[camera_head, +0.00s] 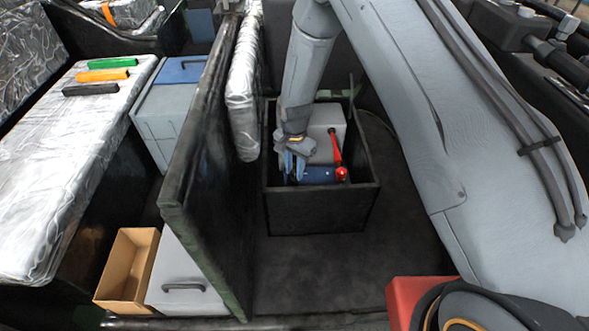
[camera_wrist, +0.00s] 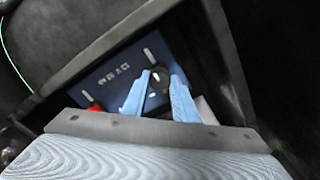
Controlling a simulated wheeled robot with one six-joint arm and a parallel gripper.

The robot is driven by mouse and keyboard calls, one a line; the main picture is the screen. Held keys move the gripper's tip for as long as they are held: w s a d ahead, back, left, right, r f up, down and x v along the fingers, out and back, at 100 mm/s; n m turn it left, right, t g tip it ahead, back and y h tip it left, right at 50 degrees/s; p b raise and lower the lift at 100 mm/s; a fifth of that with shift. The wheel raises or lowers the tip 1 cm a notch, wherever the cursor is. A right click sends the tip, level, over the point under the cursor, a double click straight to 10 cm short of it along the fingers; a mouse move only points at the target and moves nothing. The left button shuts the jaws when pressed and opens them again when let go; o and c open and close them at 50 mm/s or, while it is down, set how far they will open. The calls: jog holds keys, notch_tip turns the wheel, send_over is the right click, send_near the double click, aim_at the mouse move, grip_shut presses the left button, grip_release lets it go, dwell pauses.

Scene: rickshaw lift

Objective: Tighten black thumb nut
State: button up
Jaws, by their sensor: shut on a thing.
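My gripper (camera_head: 291,167) reaches down into a black open-topped box in the head view. In the wrist view its two light-blue fingers (camera_wrist: 158,100) are closed around a small dark round part, the black thumb nut (camera_wrist: 158,78). The nut sits against a blue panel (camera_wrist: 112,75) with white markings, and the fingers partly hide it. In the head view the blue unit (camera_head: 318,175) lies low in the box, and the nut cannot be made out there. A red lever with a red ball end (camera_head: 341,173) stands beside the blue unit.
The black box (camera_head: 318,215) has walls close around my gripper. A grey block (camera_head: 328,125) stands behind the blue unit. A dark upright partition (camera_head: 205,170) is to the left. Beyond it are a cardboard box (camera_head: 127,268) and a silver-covered bench (camera_head: 60,170) with coloured bars.

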aim_at(294, 172)
jog(key=o, duration=0.8)
jog(key=shift+a, duration=0.1)
jog(key=shift+r, duration=0.15)
notch_tip(294, 172, up, 8)
jog(key=shift+f+b, duration=0.2)
jog(key=shift+b, duration=0.2)
jog(key=s+d+r+n, duration=0.4)
jog(key=s+d+r, duration=0.6)
jog(key=d+r, duration=0.45)
jog(key=s+d+r+n, duration=0.1)
jog(key=s+d+r, duration=0.1)
jog(key=s, duration=0.3)
jog(key=s+d+r+n, duration=0.1)
jog(key=s+d+r, duration=0.1)
jog(key=s, duration=0.3)
jog(key=s+d+r+n+p, duration=0.1)
jog(key=s+d+r, duration=0.1)
jog(key=s, duration=0.3)
jog(key=shift+d+r, duration=0.25)
jog(key=shift+d, duration=0.3)
